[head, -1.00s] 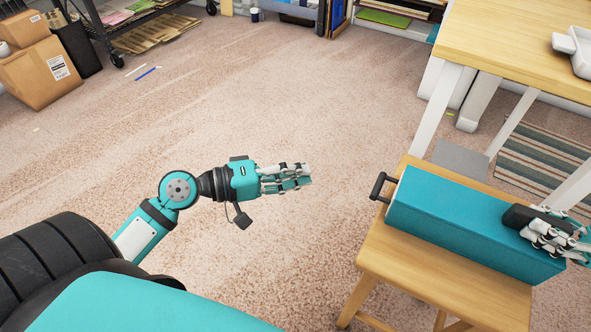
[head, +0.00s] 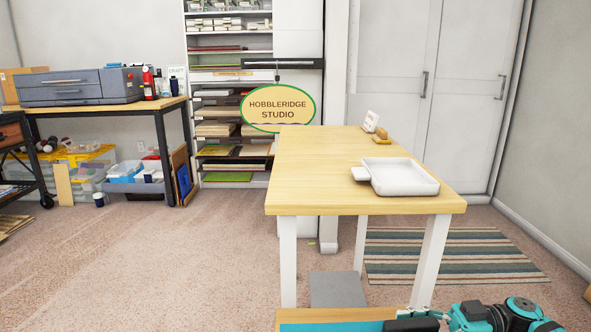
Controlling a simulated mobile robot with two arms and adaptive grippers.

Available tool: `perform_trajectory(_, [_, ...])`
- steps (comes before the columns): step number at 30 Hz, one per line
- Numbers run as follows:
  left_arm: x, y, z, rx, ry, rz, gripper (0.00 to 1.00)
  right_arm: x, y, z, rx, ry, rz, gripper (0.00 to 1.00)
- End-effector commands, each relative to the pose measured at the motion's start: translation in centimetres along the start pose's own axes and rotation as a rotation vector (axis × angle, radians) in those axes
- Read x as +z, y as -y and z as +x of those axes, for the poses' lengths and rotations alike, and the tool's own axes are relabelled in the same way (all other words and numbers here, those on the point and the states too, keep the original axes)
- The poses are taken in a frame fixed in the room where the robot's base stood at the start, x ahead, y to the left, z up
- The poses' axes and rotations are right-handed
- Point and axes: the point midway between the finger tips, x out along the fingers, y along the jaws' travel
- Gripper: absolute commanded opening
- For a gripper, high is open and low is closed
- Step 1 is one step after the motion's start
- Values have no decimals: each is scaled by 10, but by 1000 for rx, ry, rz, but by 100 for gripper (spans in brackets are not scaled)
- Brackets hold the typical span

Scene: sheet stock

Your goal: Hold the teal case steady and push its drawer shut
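Only the far edge of the teal case (head: 330,327) shows, at the bottom edge of the head view. It lies on a wooden stool or small table (head: 337,314). My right gripper (head: 428,315) is at the bottom edge, at the case's right part by a dark piece (head: 411,325). Its fingers are mostly cut off, so I cannot tell how they close. The drawer and its black handle are out of view. My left gripper is out of view.
A wooden table with white legs (head: 330,180) stands just beyond the case, with a white tray (head: 412,180) on it. A grey step (head: 337,289) sits under it. A striped rug (head: 460,260) lies to the right. Open carpet (head: 170,270) is on the left.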

Motion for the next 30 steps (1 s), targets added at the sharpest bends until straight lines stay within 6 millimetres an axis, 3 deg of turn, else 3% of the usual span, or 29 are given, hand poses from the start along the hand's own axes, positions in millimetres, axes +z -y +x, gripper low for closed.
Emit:
perform_trajectory(15, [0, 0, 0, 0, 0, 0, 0, 1, -1, -97, 5, 1, 2, 51])
perform_trajectory(21, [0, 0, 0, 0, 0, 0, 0, 1, 0, -114, 1, 2, 1, 51])
perform_trajectory(30, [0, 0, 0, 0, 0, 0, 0, 1, 0, -116, 0, 1, 1, 53])
